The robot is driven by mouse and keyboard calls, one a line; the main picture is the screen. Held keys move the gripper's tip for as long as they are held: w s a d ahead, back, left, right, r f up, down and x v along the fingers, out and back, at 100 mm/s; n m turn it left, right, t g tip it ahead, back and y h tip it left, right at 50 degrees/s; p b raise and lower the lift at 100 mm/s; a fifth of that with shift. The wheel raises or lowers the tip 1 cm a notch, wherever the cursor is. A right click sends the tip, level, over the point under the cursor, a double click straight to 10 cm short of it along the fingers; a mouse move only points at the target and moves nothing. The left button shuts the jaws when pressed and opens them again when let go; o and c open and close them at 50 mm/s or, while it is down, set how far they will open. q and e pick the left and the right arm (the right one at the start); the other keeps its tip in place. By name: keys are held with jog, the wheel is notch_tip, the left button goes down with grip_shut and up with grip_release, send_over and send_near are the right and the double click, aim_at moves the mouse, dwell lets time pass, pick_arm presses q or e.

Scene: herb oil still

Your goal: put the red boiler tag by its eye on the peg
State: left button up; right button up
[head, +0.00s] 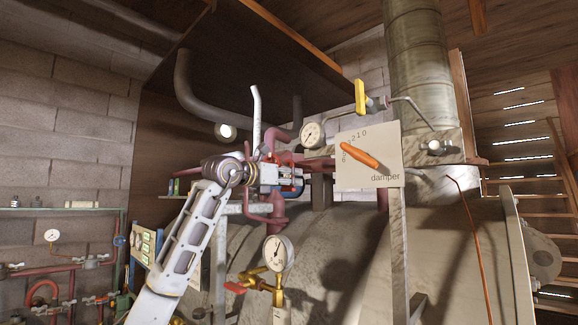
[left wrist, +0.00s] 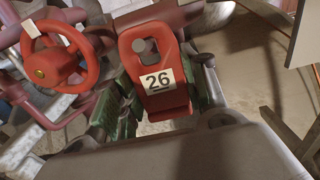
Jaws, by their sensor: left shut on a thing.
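The red boiler tag (left wrist: 151,102) fills the middle of the left wrist view, with a white label reading 26 and its eye at the top end. My left gripper (left wrist: 158,92) is shut on its lower part, between green-padded fingers. A small grey round shape shows through or in front of the eye; I cannot tell whether it is the peg, nor whether the eye is around it. In the head view my left gripper (head: 284,178) is raised among red pipes above the boiler (head: 330,240), and the tag is hard to make out. My right gripper is out of view.
A red handwheel (left wrist: 62,62) is close beside the tag. In the head view, a damper plate (head: 386,142) with an orange lever, a gauge (head: 312,134) and a yellow-handled valve (head: 361,97) are to the right. A lower gauge (head: 278,252) stands in front of the boiler.

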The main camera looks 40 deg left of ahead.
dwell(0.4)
pick_arm(q)
jog(key=o, duration=1)
jog(key=shift+s, duration=0.1)
jog(key=shift+s+a, duration=0.15)
jog(key=shift+s, duration=1.8)
jog(key=shift+s+a, duration=0.2)
jog(key=shift+s, duration=1.75)
jog(key=shift+s+a, duration=0.15)
jog(key=shift+s, duration=1.8)
jog(key=shift+f, duration=0.1)
